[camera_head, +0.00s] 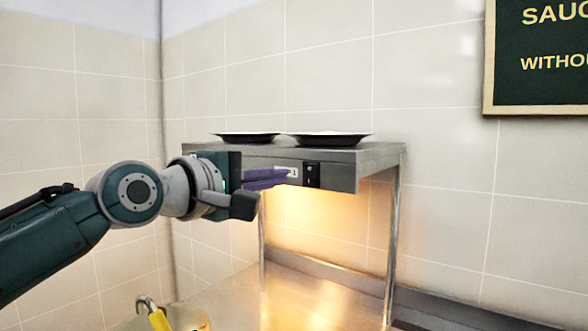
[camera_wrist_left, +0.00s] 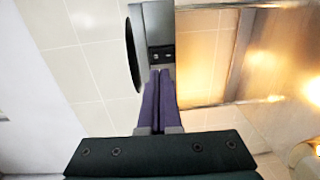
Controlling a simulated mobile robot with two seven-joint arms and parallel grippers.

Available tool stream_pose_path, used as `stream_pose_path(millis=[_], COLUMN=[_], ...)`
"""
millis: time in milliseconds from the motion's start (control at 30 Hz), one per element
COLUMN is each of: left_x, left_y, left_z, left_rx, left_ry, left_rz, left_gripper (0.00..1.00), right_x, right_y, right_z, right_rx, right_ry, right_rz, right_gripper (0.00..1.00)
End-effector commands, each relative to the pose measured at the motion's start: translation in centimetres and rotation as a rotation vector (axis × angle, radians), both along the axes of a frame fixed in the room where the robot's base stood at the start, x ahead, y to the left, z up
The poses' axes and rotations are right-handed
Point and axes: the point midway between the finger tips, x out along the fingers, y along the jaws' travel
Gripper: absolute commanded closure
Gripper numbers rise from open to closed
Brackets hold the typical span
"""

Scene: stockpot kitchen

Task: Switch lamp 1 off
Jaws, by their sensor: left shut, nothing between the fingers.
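A grey metal shelf unit (camera_head: 345,164) stands over the counter, and warm light glows beneath it. Its front edge carries a black rocker switch (camera_head: 312,175) beside a small label (camera_head: 293,172) that seems to show a 1. The switch also shows in the left wrist view (camera_wrist_left: 162,54), just beyond my fingertips. My left gripper (camera_head: 287,177) is shut and empty, its purple fingers pointing at the front edge just left of the switch and partly covering the label. I cannot tell whether the fingertips touch anything. My right gripper is not in view.
Two dark plates (camera_head: 330,139) (camera_head: 247,137) sit on top of the shelf. Metal legs (camera_head: 392,245) stand on the shiny counter (camera_head: 310,300). A dark sign (camera_head: 540,85) hangs at upper right. The space before the shelf looks clear.

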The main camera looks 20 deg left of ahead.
Motion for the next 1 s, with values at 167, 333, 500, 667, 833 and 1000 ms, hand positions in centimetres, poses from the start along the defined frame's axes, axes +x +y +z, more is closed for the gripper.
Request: stream_pose_path(millis=[167, 333, 500, 667, 833, 1000], left_x=[-3.2, -5.7, -7.1, -7.5, -7.5, -8.0], left_y=[1.1, 2.1, 2.6, 2.7, 2.7, 2.2], left_z=[0.4, 0.5, 0.7, 0.8, 0.8, -0.3], left_rx=[0.002, 0.001, 0.000, 0.000, 0.000, 0.046], left_ry=[-0.002, -0.003, -0.003, -0.002, -0.003, 0.015], left_rz=[0.000, 0.000, 0.000, 0.000, 0.000, -0.010], left_gripper=[1.00, 1.00, 1.00, 1.00, 1.00, 1.00], right_x=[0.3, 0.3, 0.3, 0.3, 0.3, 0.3], right_y=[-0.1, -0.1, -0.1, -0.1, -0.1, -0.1], right_z=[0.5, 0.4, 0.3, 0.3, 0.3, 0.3], right_rx=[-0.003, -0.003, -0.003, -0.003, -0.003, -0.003], right_ry=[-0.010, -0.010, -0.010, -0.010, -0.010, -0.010], right_rz=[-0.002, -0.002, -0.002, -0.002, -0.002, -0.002], right_gripper=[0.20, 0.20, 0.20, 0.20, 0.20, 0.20])
